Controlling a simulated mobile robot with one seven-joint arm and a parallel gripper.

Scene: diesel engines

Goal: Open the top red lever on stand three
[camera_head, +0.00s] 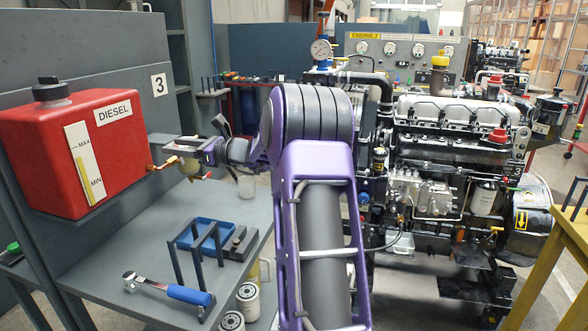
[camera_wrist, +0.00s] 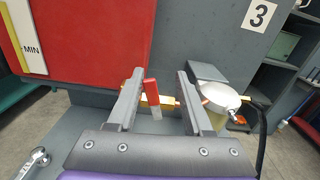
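The red lever (camera_wrist: 151,92) stands upright on a brass valve (camera_wrist: 162,101) below the red tank, in the wrist view. My gripper (camera_wrist: 158,82) is open, with one finger on each side of the lever. Gaps show between the lever and both fingers, wider on the right. In the head view my gripper (camera_head: 186,149) is beside the brass valve (camera_head: 160,164) at the right of the red diesel tank (camera_head: 75,150); the lever cannot be made out there. A sign (camera_head: 159,85) on the stand's panel reads 3.
A round pale filter bowl (camera_wrist: 219,97) with a brass fitting and dark hose is just right of my right finger. Below, the grey bench (camera_head: 140,265) holds a blue tray (camera_head: 204,233), a rack and a ratchet (camera_head: 168,289). An engine (camera_head: 450,150) stands at right.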

